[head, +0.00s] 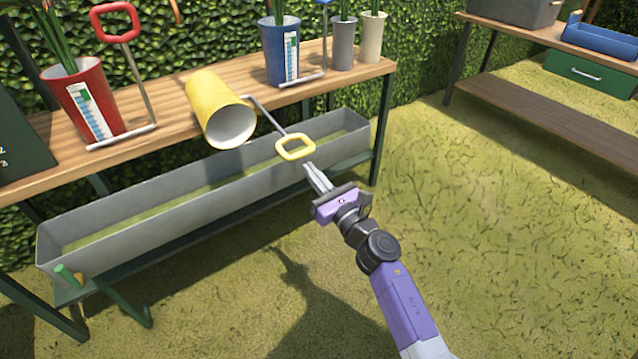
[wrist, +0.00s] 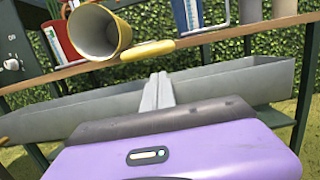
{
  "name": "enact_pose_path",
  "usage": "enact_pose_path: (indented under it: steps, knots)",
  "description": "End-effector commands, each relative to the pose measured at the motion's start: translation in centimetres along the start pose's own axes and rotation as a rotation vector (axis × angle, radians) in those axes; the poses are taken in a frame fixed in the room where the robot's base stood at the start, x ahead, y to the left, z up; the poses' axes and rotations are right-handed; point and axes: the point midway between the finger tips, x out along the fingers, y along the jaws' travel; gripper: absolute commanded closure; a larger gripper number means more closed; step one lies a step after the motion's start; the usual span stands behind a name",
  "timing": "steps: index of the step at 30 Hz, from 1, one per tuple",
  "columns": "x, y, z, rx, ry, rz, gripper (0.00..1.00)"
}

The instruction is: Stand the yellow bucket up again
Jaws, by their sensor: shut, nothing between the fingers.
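The yellow bucket (head: 207,98) lies on its side on the wooden bench, its open mouth facing the front and hanging at the front edge. Its grey inside shows in the wrist view, and so does its yellow rim (wrist: 126,32). A metal rod runs from near the bucket to a yellow loop handle (head: 296,147) that sticks out past the bench's front edge. In the wrist view the yellow handle (wrist: 148,50) is just right of the bucket mouth. My gripper (head: 310,170) is shut and empty, in front of the bench, just below the handle in the picture and apart from the bucket.
The wooden bench (head: 350,75) also bears a red bucket (head: 75,88) with a red-handled rod, a blue bucket (head: 282,60), and two small pots. A long grey trough (head: 130,222) stands below. A second table (head: 535,32) is at the right. Open grass (head: 480,230) lies between.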

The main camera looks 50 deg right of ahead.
Motion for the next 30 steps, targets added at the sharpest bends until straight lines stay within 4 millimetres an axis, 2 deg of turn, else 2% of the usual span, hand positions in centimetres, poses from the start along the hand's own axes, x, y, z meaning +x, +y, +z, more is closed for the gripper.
enact_pose_path:
  steps: [1, 4, 20, 30]
  knots:
    - [0.2, 0.0, 1.0, 0.000, -0.001, 0.000, 1.00]
    - [0.4, 0.0, 1.6, 0.000, -0.001, 0.000, 1.00]
    - [0.4, 0.0, 2.0, 0.001, 0.001, 0.001, 1.00]
    - [0.6, -0.1, 3.7, 0.000, 0.036, 0.001, 1.00]
